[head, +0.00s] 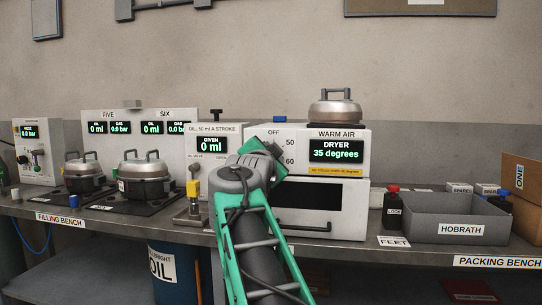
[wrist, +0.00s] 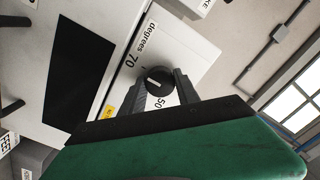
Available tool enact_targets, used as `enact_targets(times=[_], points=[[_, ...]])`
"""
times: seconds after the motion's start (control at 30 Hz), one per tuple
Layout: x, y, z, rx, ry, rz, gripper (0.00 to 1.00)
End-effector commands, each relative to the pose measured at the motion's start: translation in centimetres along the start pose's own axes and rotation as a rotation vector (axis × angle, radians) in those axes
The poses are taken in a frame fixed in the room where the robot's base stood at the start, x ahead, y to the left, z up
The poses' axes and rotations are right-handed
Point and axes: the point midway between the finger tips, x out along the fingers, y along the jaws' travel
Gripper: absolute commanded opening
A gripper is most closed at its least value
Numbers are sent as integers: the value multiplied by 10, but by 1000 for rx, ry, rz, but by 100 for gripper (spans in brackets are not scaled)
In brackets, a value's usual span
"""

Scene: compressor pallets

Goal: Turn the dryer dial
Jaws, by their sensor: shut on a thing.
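The dryer (head: 352,190) is a white box with a display reading "35 degrees" under the words WARM AIR. In the head view my arm and gripper (head: 265,155) cover its dial; the marks OFF, 50 and 60 show beside the gripper. In the wrist view the dial (wrist: 155,77) is a round black knob with a pale pointer line. Printed marks 50, 70 and "degrees" show around it. My gripper (wrist: 160,88) is shut on the dial, one dark finger on each side of it.
A silver lidded pot (head: 335,112) stands on top of the dryer. The dryer's dark door with a handle (head: 303,227) is below. To the right are a grey HOBRATH bin (head: 461,230) and a red-capped bottle (head: 393,208). The oil station (head: 212,143) stands close on the left.

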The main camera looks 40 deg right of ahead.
Motion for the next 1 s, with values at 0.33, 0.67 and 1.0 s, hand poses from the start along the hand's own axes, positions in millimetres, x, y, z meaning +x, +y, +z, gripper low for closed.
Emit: enact_targets(times=[0.33,0.67,1.0], points=[[0,0,0,0,0,-1,59],[-9,-2,0,0,-1,-3,59],[-71,-2,0,0,-2,-3,59]])
